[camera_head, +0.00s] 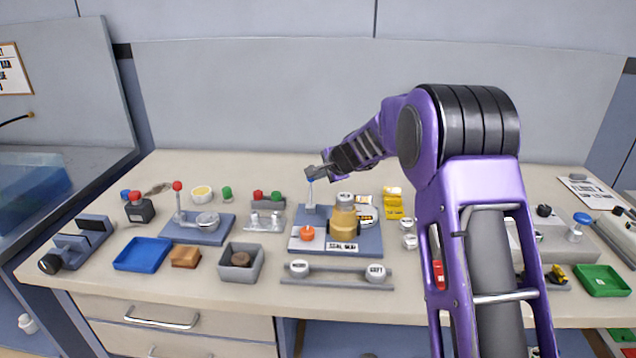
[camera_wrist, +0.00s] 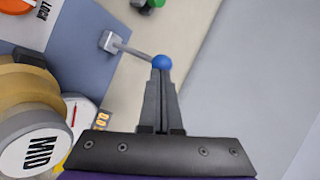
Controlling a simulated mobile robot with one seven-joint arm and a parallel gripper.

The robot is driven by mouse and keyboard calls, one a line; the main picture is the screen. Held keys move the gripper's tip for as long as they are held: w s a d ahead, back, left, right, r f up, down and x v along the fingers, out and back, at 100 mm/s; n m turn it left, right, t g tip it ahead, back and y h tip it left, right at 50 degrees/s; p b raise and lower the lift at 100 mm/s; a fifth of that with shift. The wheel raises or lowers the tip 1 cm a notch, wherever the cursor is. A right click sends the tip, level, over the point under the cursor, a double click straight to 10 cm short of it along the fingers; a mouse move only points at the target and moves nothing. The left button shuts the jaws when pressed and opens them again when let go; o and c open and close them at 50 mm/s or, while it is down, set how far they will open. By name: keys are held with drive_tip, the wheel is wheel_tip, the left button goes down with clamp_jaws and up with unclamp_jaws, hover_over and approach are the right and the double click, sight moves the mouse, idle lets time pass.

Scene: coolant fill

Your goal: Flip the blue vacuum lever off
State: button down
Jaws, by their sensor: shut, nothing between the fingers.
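The vacuum lever is a thin grey rod (camera_wrist: 133,50) with a blue ball knob (camera_wrist: 162,62), rising from a small grey block (camera_wrist: 110,41) on a blue-grey plate. In the head view the lever (camera_head: 309,195) stands close to upright at the plate's back left. My gripper (camera_wrist: 161,76) is shut, with its fingertips at the blue knob and nothing between them. I cannot tell whether they touch it. In the head view my gripper (camera_head: 313,172) is at the top of the lever and partly hides the knob.
The blue-grey plate (camera_head: 370,240) also carries a brass-coloured cylinder (camera_head: 343,222) and an orange knob (camera_head: 307,233). Red and green buttons (camera_head: 267,196) stand to the left. Yellow-topped items (camera_head: 393,203) stand to the right. The bench behind the lever is clear up to the grey wall.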

drive_tip(key=shift+s+f, duration=0.15)
drive_tip(key=shift+s+f+b, duration=0.15)
drive_tip(key=shift+s+b, duration=0.45)
drive_tip(key=shift+b, duration=0.35)
